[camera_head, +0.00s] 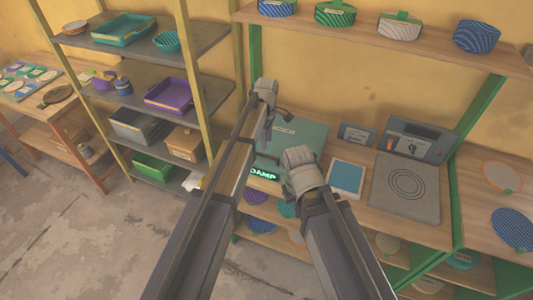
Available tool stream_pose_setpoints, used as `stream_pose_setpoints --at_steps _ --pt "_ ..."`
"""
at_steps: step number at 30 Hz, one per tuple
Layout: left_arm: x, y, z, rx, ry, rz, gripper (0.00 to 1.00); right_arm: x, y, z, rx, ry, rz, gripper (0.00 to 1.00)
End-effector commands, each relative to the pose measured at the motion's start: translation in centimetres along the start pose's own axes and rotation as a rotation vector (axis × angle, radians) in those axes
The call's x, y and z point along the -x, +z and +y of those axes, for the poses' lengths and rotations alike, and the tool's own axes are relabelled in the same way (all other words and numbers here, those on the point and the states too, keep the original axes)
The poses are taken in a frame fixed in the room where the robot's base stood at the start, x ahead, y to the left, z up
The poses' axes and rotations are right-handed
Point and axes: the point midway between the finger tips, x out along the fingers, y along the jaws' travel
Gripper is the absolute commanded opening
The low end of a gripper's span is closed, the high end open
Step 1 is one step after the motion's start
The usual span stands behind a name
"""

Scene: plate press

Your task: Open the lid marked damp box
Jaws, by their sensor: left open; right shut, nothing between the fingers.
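The damp box (307,137) is a dark teal box on the wooden bench, with a small pale label on its upper surface. A glowing green DAMP sign (263,173) shows at its front. My arms cover part of the box, and I cannot tell whether its lid is shut or raised. My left gripper (268,128) is open at the box's left side; whether it touches the box is unclear. My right gripper (288,190) is shut and empty near the box's front right, beside the DAMP sign; its fingers are mostly hidden by the wrist.
Right of the box are a blue-topped panel (346,177) and a grey plate with rings (404,186), with grey devices (417,141) behind. A shelf with several round patterned containers (335,14) runs above. Shelves with trays (172,94) stand left.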

Motion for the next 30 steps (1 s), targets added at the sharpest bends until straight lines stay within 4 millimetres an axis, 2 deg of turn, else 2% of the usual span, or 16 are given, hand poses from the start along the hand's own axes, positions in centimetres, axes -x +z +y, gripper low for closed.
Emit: stream_pose_setpoints --at_steps 1,9,15,26,30 --pt "-1.0 0.0 0.0 -0.001 0.0 0.0 0.45 -0.9 -0.1 -0.1 0.001 0.0 0.0 0.0" --pt "-4.4 0.0 0.0 -0.001 0.0 0.0 0.45 -4.3 -0.3 -0.4 0.003 0.001 0.0 0.0" --pt "-6.4 0.0 0.0 -0.001 0.0 0.0 0.45 -6.4 -0.4 -0.6 0.001 0.001 0.0 0.0" --pt "-6.7 0.0 0.0 -0.002 0.0 0.0 0.45 -6.6 -0.4 -0.6 0.001 0.001 0.0 0.0" --pt "-6.7 0.0 0.0 -0.002 0.0 0.0 0.33 -6.6 -0.4 -0.6 0.001 0.001 0.0 0.0"
